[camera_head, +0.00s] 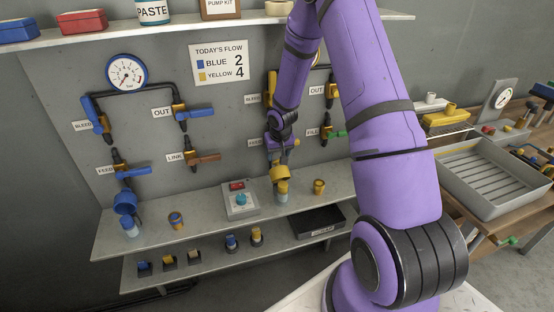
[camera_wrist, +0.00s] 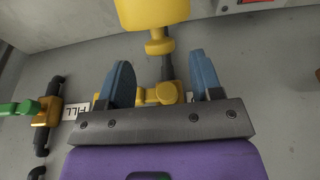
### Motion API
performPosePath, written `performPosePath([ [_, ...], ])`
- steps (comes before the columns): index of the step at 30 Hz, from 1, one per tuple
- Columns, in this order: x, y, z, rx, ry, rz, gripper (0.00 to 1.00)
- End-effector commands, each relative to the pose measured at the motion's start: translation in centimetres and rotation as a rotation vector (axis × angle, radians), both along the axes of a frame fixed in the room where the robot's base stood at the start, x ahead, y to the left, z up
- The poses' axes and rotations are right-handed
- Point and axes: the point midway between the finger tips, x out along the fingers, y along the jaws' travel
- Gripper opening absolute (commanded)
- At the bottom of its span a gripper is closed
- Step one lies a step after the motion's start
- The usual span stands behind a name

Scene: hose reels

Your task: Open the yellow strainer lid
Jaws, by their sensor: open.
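The yellow strainer (camera_head: 280,173) hangs below the pipe fittings on the right half of the panel. In the wrist view its wide yellow body (camera_wrist: 152,12) is cut off at the top edge; I cannot tell the lid apart from the body. My gripper (camera_wrist: 163,80) is open. Its two blue fingers stand on either side of a yellow fitting (camera_wrist: 158,94) and a dark pipe stub, with room to both sides; I cannot tell the depth. In the head view my gripper (camera_head: 281,143) is small, just above the strainer and partly hidden by my wrist.
A green handle (camera_wrist: 17,108) beside the FILL label lies left in the wrist view. A blue strainer (camera_head: 125,203) hangs on the left. A grey box (camera_head: 240,200) and a yellow fitting (camera_head: 319,187) stand on the shelf. A grey tray (camera_head: 480,205) is at right.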

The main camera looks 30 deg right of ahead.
Motion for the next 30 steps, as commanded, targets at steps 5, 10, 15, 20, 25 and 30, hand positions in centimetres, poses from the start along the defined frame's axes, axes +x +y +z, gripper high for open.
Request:
performPosePath([
  [5, -0.8, 0.1, 3.2, -0.001, -0.003, -0.001, 0.59],
  [10, -1.3, 0.3, 5.4, 0.000, -0.002, -0.001, 0.59],
  [15, -1.6, 0.5, 6.5, 0.000, 0.000, 0.000, 0.59],
  [20, -1.7, 0.5, 6.7, 0.000, 0.001, 0.001, 0.59],
  [25, -1.7, 0.5, 6.7, 0.000, 0.001, 0.001, 0.59],
  [30, -2.0, 0.9, 6.5, 0.008, -0.011, 0.005, 0.59],
])
